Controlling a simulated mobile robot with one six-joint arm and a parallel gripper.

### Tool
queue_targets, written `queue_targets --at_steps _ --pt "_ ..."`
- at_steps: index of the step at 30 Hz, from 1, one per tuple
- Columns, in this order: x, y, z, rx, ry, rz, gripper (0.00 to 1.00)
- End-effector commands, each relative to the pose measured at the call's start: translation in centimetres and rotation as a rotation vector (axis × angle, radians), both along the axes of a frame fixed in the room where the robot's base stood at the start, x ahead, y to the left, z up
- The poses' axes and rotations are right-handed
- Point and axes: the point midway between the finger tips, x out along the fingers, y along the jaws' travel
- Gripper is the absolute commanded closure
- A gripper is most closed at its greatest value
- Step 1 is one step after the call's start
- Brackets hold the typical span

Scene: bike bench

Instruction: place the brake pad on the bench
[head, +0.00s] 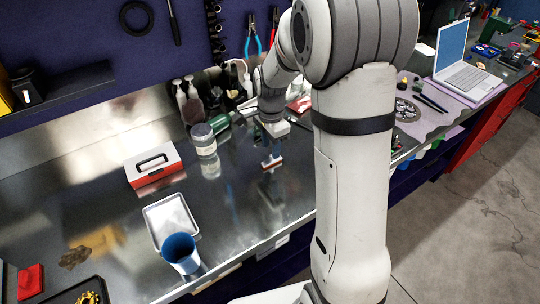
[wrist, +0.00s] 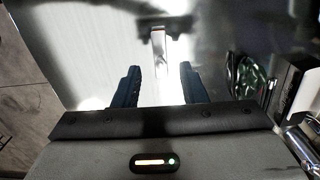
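The brake pad, as I take it, is a small piece with an orange-red edge and a pale face. In the head view the brake pad (head: 272,163) shows just below my gripper (head: 270,149), over the shiny metal bench (head: 110,222). In the wrist view the brake pad (wrist: 159,42) is ahead of my gripper (wrist: 159,67), centred between the two dark fingers. The fingers are spread apart, with visible gaps on both sides of the pad. The pad seems to rest on the bench, but reflections make its exact contact hard to tell.
A laptop (head: 464,62) is far right. Bench near the pad is clear.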

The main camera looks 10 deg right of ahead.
Motion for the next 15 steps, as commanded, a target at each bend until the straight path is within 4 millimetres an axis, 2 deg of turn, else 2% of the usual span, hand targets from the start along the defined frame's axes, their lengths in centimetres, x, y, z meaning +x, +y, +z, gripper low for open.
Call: queue_targets --at_steps 1,6,15 --pt "0.1 0.0 1.2 0.0 -0.006 0.0 0.62" --pt "0.1 0.0 4.5 0.0 -0.004 -0.001 0.62" --pt "-0.6 -0.1 7.7 -0.001 -0.008 0.028 0.62"
